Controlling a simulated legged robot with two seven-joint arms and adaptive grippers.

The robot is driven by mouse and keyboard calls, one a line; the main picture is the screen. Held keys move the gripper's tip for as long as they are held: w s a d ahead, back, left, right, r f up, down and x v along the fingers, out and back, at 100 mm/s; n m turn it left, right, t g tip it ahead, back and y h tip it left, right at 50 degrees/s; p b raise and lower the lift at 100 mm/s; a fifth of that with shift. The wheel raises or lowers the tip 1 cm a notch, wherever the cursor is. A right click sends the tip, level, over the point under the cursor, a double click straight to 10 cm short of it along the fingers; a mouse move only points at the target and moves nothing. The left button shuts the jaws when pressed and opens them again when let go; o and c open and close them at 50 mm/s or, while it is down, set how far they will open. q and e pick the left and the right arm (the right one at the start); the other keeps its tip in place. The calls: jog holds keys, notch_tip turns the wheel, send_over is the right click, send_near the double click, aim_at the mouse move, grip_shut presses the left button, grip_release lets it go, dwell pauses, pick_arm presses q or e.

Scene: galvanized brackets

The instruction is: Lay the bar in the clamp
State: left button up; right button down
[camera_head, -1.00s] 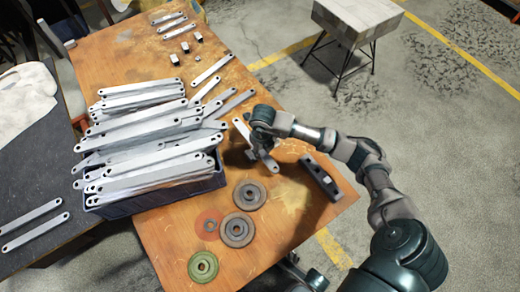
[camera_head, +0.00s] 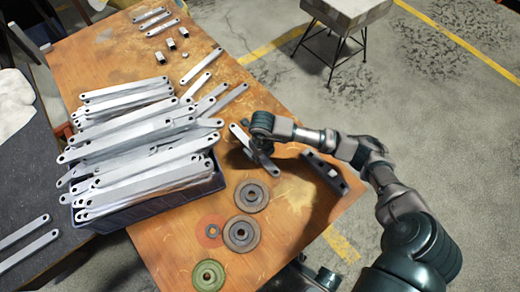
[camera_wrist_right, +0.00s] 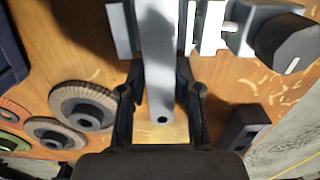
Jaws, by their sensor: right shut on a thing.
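A flat grey bar (camera_head: 241,134) with holes near its ends slants across the table under my right wrist. My right gripper (camera_wrist_right: 160,82) is shut on the bar, which also shows lengthwise between the fingers in the right wrist view (camera_wrist_right: 158,55). A clamp-like grey fixture with a black knob (camera_wrist_right: 285,42) is at the top of that view, its grey plates on both sides of the bar. I cannot tell whether the bar rests in it or is above it. My gripper and arm largely hide this fixture in the head view. My left gripper is not in view.
A dark crate (camera_head: 150,212) heaped with grey bars stands left of the gripper. Round discs (camera_head: 241,233) lie in front. A black block with holes (camera_head: 326,173) lies to the right, near the table's edge. Small parts (camera_head: 171,44) lie at the back.

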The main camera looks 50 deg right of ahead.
dwell(0.3)
jog(key=c, duration=0.7)
grip_release()
jog(key=shift+r, duration=0.4)
notch_tip(320, 180, up, 11)
jog(key=shift+r, duration=0.1)
